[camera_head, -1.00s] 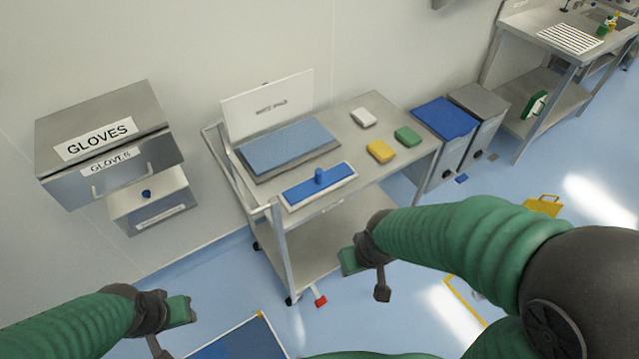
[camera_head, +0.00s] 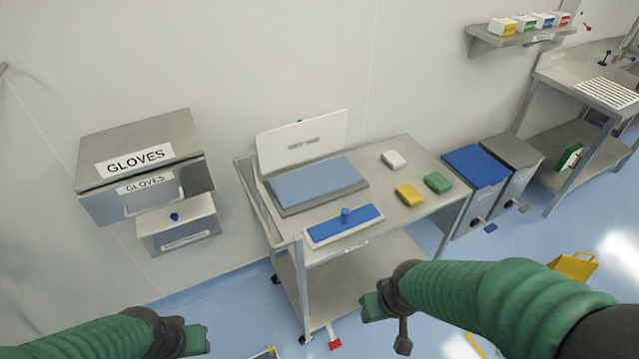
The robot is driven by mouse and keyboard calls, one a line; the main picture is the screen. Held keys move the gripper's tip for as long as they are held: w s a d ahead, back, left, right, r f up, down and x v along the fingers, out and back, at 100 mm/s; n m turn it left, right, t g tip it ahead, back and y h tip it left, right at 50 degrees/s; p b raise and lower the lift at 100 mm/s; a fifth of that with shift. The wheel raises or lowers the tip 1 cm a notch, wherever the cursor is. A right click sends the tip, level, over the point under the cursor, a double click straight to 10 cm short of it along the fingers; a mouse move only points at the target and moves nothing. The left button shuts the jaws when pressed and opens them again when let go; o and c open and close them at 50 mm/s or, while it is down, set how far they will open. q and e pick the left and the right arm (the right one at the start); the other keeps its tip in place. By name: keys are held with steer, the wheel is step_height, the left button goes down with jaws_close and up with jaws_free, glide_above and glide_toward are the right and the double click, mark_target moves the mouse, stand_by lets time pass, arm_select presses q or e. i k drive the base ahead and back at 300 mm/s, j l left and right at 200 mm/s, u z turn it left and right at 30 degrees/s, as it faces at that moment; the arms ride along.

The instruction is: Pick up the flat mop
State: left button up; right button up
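The flat mop (camera_head: 325,230) is a blue rectangular head with a pale edge and a short blue knob on top. It lies on the front left part of the steel cart's top (camera_head: 400,222). My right gripper (camera_head: 384,322) is below and in front of the cart top, apart from the mop. Its finger gap is hard to make out. My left gripper (camera_head: 182,352) is at the bottom edge, left of the cart and far from the mop, partly cut off. Neither gripper touches the mop.
A blue pad (camera_head: 316,183) and white sign board (camera_head: 303,142) are behind the mop. White (camera_head: 394,159), yellow (camera_head: 409,194) and green (camera_head: 438,182) blocks lie to its right. A gloves box (camera_head: 145,168) hangs left. Bins (camera_head: 474,168) stand right of the cart.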

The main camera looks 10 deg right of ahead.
mark_target(321, 234)
steer(key=k+u, duration=0.1)
steer(key=k, duration=0.55)
steer(key=l+u, duration=0.1)
steer(key=u, duration=0.4)
steer(key=i+l+u, duration=0.1)
steer(key=u, duration=0.4)
steer(key=l+u, duration=0.15)
steer(key=u, duration=0.35)
steer(key=l+u, duration=0.1)
steer(key=u, duration=0.35)
steer(key=l, duration=0.55)
steer(key=k+l, duration=0.15)
steer(key=l, duration=0.9)
steer(key=k+l, duration=0.15)
steer(key=l, duration=0.4)
steer(key=l+u, duration=0.1)
steer(key=l, duration=0.45)
steer(key=k+l, duration=0.15)
steer(key=l, duration=0.35)
